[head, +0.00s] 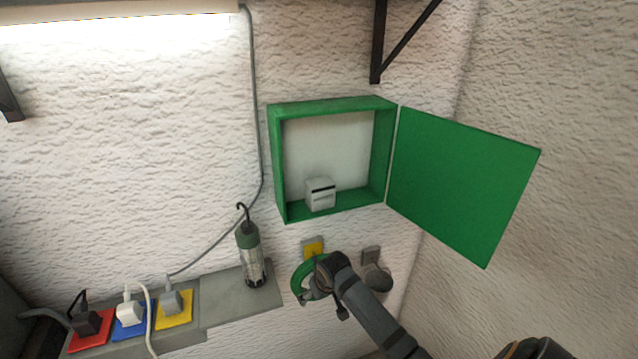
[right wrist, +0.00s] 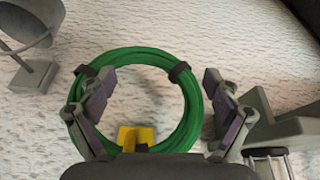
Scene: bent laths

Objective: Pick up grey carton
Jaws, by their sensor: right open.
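The grey carton (head: 320,194) is a small, light box with a dark band near its top. It stands on the floor of the open green wall cabinet (head: 383,150) in the head view. My right gripper (head: 312,280) is below the cabinet, well apart from the carton, in front of a green coil (head: 299,273). In the right wrist view my right gripper (right wrist: 156,90) is open, with its fingers at the two sides of the green coil (right wrist: 191,115). The carton is outside the right wrist view. My left gripper is not in view.
The cabinet door (head: 462,180) is swung open to the right. A yellow holder (head: 313,244) is behind the coil, and a round wall fixture (head: 377,280) is right of it. A hand lamp (head: 250,255) stands on a grey ledge (head: 222,300) with several plugs farther left.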

